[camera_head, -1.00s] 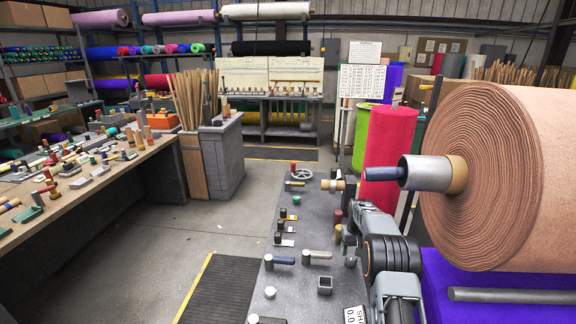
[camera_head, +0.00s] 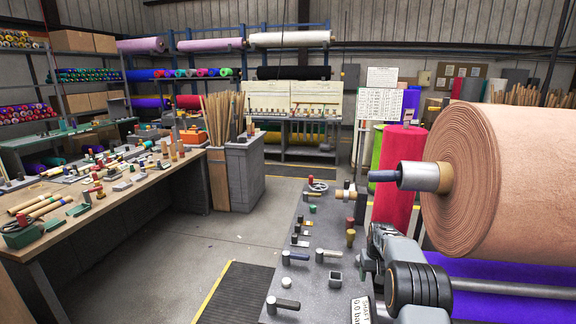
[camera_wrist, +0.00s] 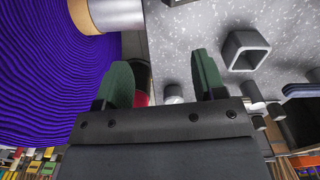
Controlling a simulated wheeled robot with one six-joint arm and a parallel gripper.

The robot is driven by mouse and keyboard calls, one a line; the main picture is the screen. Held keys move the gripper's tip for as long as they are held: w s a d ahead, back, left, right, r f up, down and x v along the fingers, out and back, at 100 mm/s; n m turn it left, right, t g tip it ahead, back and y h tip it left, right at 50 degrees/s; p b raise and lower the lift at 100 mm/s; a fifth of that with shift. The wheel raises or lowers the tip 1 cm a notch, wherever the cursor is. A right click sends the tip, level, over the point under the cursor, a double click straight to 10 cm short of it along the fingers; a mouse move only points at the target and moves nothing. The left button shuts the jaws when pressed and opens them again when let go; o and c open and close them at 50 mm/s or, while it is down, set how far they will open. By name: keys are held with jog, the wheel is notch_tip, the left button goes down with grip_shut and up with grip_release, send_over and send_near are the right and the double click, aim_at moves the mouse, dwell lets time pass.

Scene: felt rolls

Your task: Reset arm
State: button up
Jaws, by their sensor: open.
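My arm shows at the lower right of the head view, beside the grey tool bench (camera_head: 296,254). My gripper (camera_wrist: 162,84) shows in the wrist view with its two green fingers apart and nothing between them. The bench's speckled top and a square hollow block (camera_wrist: 245,50) lie beyond the fingers. In the head view my fingertips are hidden.
A large tan felt roll (camera_head: 510,185) on a metal shaft (camera_head: 405,176) stands close to my arm on the right. A red roll (camera_head: 400,165) stands behind. A cluttered wooden table (camera_head: 130,210) is at left. Open floor (camera_head: 190,265) lies between table and bench.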

jog(key=s+a+r+t, duration=0.1)
jog(key=s+a+r, duration=0.3)
jog(key=s+r, duration=0.3)
jog(key=s+a+r+t, duration=0.1)
jog(key=s+a+r, duration=0.4)
jog(key=r, duration=0.4)
jog(key=s+a+t, duration=0.1)
jog(key=s+a, duration=0.1)
jog(key=s, duration=0.9)
jog(key=s+a+r, duration=0.1)
jog(key=s, duration=1)
jog(key=shift+a+n+t, duration=0.3)
jog(key=shift+a+t, duration=0.05)
jog(key=shift+t, duration=0.05)
